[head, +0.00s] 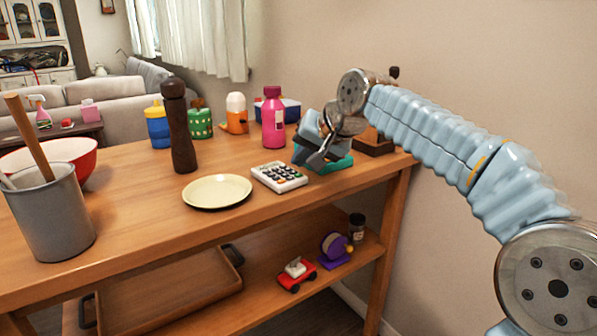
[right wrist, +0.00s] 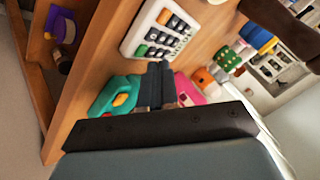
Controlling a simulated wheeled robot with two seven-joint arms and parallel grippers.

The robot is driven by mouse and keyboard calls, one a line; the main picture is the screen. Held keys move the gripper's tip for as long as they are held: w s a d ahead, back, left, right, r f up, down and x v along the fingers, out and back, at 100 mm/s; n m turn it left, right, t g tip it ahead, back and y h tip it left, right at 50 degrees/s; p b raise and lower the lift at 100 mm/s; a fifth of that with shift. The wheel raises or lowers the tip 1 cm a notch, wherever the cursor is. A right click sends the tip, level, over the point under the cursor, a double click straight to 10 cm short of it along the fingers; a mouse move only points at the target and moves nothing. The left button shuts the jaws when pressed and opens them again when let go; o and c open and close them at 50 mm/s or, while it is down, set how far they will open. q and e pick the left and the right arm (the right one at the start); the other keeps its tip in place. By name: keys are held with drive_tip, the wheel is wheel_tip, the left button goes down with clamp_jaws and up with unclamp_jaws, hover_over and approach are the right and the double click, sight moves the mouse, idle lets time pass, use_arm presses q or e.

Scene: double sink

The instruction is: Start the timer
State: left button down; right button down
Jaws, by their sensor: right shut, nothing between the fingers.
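In the right wrist view this teal object (right wrist: 112,97) carries a yellow part. I cannot tell which of the two is the timer. My right gripper (head: 318,160) is shut and empty, over the teal object and beside the keypad device. Contact cannot be made out. My left gripper is not in view.
A pink bottle (head: 273,118) stands behind the keypad device. A cream plate (head: 217,191) and a dark pepper mill (head: 178,125) are to its left. A grey utensil pot (head: 50,215) stands at the far left. A lower shelf holds a toy car (head: 297,273). The front table edge is clear.

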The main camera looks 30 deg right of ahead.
sight(302, 177)
wheel_tip(302, 177, up, 3)
drive_tip(key=p, duration=0.3)
drive_tip(key=shift+r+p, duration=0.35)
drive_tip(key=shift+r, duration=0.65)
